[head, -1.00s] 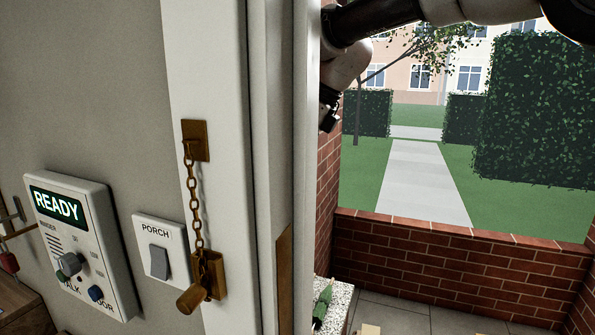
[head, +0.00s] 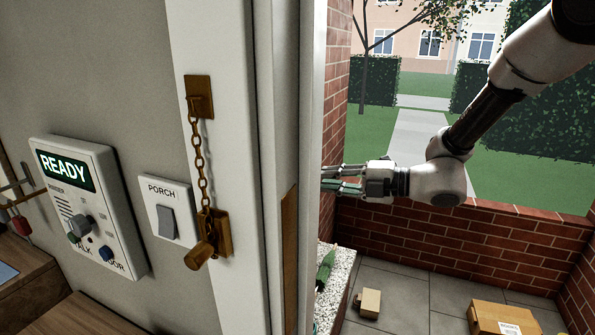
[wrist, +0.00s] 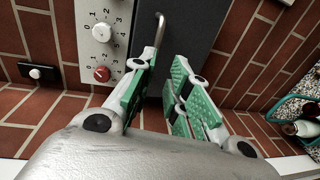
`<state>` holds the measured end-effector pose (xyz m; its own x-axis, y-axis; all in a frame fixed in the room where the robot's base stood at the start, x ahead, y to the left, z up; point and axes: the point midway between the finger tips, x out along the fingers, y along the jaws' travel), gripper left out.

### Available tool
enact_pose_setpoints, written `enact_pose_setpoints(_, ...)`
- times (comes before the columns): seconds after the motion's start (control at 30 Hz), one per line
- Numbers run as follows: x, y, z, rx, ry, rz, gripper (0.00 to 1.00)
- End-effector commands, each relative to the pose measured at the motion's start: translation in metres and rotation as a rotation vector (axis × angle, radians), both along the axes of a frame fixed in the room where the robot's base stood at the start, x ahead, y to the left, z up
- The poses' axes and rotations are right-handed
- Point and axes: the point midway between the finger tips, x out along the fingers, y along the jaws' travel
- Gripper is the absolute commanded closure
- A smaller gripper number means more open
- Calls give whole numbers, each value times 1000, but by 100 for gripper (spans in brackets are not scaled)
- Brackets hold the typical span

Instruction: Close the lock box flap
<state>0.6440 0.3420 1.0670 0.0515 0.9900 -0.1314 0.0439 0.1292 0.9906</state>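The wrist view shows a dark grey flat-faced unit (wrist: 208,35) on the brick wall, with a bent metal bar (wrist: 159,32) at its left edge. It may be the lock box, but I cannot tell how its flap stands. My gripper (wrist: 160,68) is open and empty, its green-padded fingers apart and pointing at this unit; contact cannot be judged. In the head view my gripper (head: 328,180) is level beside the brick side wall, pointing left, its tips at the door frame edge. The lock box is not visible in the head view, where the frame covers that part of the wall.
A white dial panel (wrist: 103,45) sits left of the grey unit, with a black switch (wrist: 38,73) further left. The door frame (head: 290,120) with its chain (head: 198,150) stands close left. A green bottle (head: 325,270) lies on the speckled ledge; cartons (head: 495,318) are on the floor.

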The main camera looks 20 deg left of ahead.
Motion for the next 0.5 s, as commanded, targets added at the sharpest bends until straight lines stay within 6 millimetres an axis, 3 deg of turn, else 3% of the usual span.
enact_pose_setpoints(0.17,6,14,7,27,-35,-21,82)
enact_pose_setpoints(0.5,10,68,1,26,-36,-19,82)
